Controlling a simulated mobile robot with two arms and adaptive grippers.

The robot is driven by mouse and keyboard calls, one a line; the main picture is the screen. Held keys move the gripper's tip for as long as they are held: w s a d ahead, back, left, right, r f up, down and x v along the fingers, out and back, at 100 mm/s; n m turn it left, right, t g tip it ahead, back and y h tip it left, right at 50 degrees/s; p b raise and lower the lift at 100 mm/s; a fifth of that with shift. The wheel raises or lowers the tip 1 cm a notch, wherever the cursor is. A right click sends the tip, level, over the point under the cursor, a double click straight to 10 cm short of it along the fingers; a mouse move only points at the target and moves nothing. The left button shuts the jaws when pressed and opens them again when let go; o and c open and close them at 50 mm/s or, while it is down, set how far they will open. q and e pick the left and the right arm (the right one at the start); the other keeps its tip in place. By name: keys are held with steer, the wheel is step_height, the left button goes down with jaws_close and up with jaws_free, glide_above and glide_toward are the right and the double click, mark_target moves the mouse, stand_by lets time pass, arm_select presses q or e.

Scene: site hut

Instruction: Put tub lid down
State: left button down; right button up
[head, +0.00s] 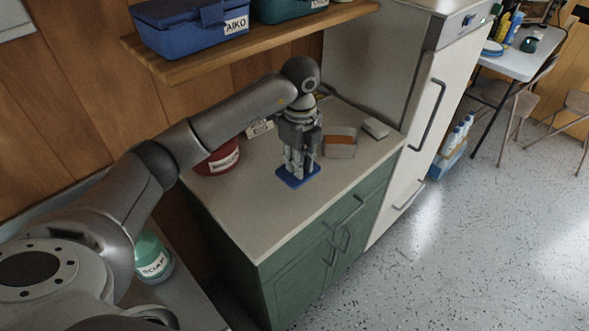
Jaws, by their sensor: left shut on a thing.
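My left gripper (299,170) points straight down over the counter and is shut on a flat blue lid (290,183). The lid is level, at or very close to the counter top; I cannot tell whether it touches. The fingers hide part of it. My right gripper is not in view.
The counter (250,218) is clear in front of the lid. A red labelled container (218,160) stands at the left and a small pale box (376,128) at the right. A wooden shelf (185,71) with a blue case (190,32) hangs above. A tall white fridge (420,125) borders the right.

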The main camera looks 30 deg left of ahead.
arm_select(q)
steer(key=f, duration=0.1)
steer(key=w+a+f, duration=0.1)
steer(key=a+f, duration=0.1)
steer(key=shift+w, duration=0.35)
step_height(320, 180, down, 2)
steer(key=shift+f+p, duration=0.1)
steer(key=shift+p, duration=0.85)
steer(key=shift+f, duration=0.5)
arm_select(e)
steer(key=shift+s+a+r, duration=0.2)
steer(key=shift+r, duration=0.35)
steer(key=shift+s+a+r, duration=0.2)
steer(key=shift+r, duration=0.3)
arm_select(q)
steer(key=shift+f, duration=0.1)
steer(key=c, duration=1.4)
jaws_free()
steer(key=shift+o, duration=0.2)
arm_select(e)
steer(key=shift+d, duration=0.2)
